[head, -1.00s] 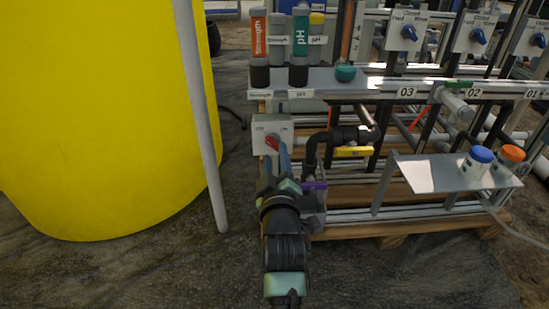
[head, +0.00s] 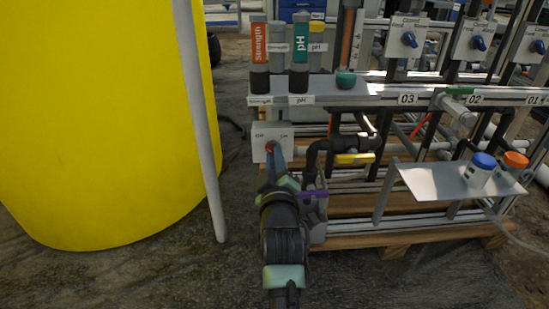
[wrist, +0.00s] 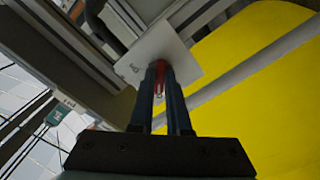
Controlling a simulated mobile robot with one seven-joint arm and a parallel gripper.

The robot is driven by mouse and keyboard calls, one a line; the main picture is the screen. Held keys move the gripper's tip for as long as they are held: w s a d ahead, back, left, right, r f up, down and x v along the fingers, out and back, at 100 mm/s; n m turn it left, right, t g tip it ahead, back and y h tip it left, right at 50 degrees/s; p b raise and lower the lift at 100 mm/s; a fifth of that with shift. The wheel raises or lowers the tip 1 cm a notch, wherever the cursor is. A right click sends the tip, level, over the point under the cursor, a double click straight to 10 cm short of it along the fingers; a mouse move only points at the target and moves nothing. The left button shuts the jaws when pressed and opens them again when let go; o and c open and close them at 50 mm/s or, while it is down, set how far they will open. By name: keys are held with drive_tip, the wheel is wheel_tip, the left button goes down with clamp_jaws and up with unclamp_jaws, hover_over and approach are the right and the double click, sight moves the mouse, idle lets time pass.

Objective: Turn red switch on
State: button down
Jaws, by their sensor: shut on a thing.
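The red switch (head: 269,148) is on the front of a light grey box (head: 263,131) at the left end of the skid. Only a small part of it shows in the head view. My gripper (head: 274,158) reaches up to the box from below, its blue fingers at the switch. In the wrist view, the red switch (wrist: 159,77) lies between the two fingers (wrist: 161,92), which are shut on it. The box's pale front plate (wrist: 178,48) is behind it. Labels on the box are too small to read surely.
A large yellow tank (head: 95,120) and a pale upright pipe (head: 200,120) stand left of my arm. Black pipework with a yellow-handled valve (head: 354,158) and a purple handle (head: 313,194) is close to the right. A metal shelf (head: 430,180) holds blue-capped and orange-capped containers.

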drive_tip(key=shift+m+p, duration=0.3)
drive_tip(key=m+p, duration=0.6)
drive_tip(key=m, duration=1.1)
drive_tip(key=shift+a+f, duration=0.1)
drive_tip(key=shift+a, duration=0.05)
drive_tip(key=shift+m, duration=0.3)
idle(0.3)
drive_tip(key=c, duration=0.9)
unclamp_jaws()
drive_tip(key=shift+s, duration=0.1)
